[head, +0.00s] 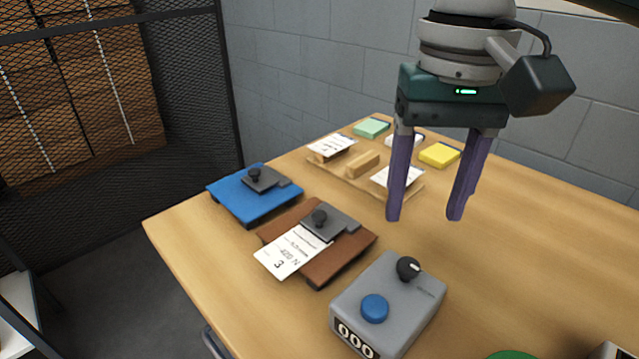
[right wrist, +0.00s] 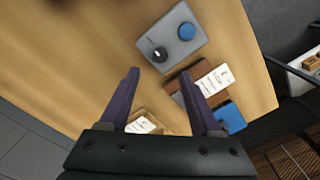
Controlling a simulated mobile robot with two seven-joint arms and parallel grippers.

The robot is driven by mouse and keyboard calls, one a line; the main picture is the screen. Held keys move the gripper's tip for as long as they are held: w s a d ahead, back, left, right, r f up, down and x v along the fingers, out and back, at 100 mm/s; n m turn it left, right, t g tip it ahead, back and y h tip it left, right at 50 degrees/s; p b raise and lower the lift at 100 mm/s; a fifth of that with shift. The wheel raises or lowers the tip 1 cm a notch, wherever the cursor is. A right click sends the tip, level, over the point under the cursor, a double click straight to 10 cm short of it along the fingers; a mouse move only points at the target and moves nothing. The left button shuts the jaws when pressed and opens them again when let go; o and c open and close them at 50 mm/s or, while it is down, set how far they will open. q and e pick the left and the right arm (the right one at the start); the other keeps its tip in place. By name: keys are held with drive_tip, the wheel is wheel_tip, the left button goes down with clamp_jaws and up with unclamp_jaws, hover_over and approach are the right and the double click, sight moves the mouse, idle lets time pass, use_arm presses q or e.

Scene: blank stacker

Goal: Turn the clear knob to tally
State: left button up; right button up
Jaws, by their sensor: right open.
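A grey counter box (head: 395,306) stands near the front edge of the table. It has a black knob (head: 408,268) with a white mark on top, a blue button (head: 374,308) and a display (head: 355,341) reading 000. In the right wrist view the knob (right wrist: 160,53) and blue button (right wrist: 186,31) show on the grey box. The lettering beside the knob is too small to read. My right gripper (head: 425,216) is open and empty, pointing down above the table, behind and above the box. It also shows open in the right wrist view (right wrist: 165,86). My left gripper is not in view.
A brown clipboard (head: 350,255) with a paper slip and a blue clipboard (head: 230,204) lie left of the box. A wooden tray (head: 412,192) with paper slips, and green (head: 371,128) and yellow pads (head: 439,155), lie behind. The table's right side is largely clear.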

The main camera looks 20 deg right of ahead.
sight(410, 265)
wheel_tip(410, 265, down, 8)
drive_tip(key=shift+f+b, duration=0.2)
drive_tip(key=shift+b, duration=0.3)
clamp_jaws()
idle(0.3)
